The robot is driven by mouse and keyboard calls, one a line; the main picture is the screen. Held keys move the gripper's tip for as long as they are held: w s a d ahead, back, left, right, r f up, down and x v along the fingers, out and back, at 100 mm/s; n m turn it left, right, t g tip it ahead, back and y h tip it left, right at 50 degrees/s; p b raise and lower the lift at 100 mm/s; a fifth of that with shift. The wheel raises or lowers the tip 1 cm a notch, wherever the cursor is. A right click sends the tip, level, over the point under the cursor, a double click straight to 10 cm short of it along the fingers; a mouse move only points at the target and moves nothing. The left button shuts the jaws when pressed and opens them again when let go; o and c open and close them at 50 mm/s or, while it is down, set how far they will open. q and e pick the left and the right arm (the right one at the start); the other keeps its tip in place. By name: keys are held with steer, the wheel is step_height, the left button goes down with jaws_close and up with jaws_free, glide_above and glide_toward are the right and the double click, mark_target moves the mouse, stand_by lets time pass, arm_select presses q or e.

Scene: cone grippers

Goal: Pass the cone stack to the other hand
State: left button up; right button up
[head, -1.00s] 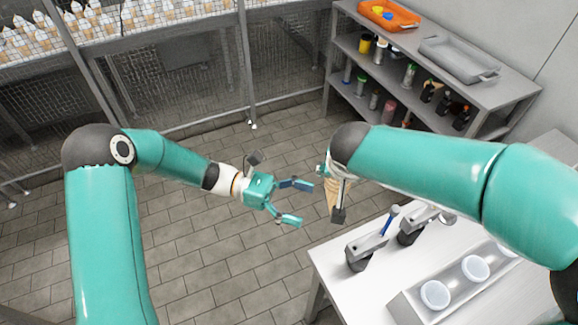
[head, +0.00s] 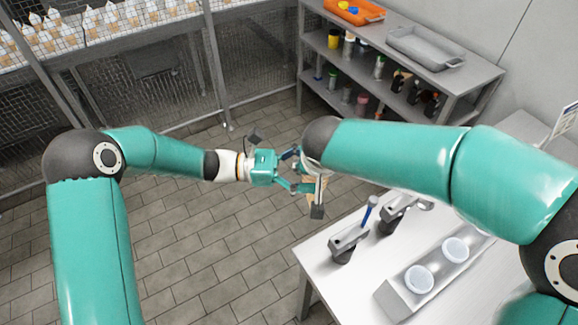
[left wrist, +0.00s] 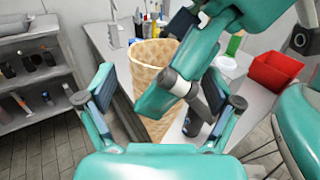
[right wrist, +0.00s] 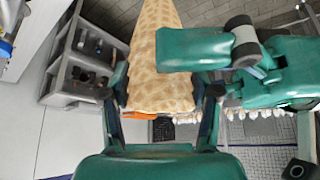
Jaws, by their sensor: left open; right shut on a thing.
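The cone stack is a tan waffle-patterned cone, seen large in the left wrist view (left wrist: 152,62) and the right wrist view (right wrist: 158,70). My right gripper (right wrist: 165,92) is shut on it. In the head view only a small part of the cone shows below my right wrist. My left gripper (head: 291,172) is open, close against the right gripper's side. In the left wrist view the cone appears between the left fingers (left wrist: 165,100), with a right gripper finger covering part of it. I cannot tell whether the left fingers touch the cone.
A grey shelf (head: 480,88) with bottles and trays stands behind. A red bin (left wrist: 274,70) shows in the left wrist view. Tiled floor lies below the grippers.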

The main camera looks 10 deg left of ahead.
arm_select(q)
steer(key=shift+d, duration=1.15)
steer(key=c, duration=0.9)
arm_select(e)
steer(key=o, duration=0.9)
arm_select(q)
steer(key=shift+w, duration=0.1)
arm_select(e)
steer(key=v, duration=1.2)
steer(key=shift+f, duration=0.1)
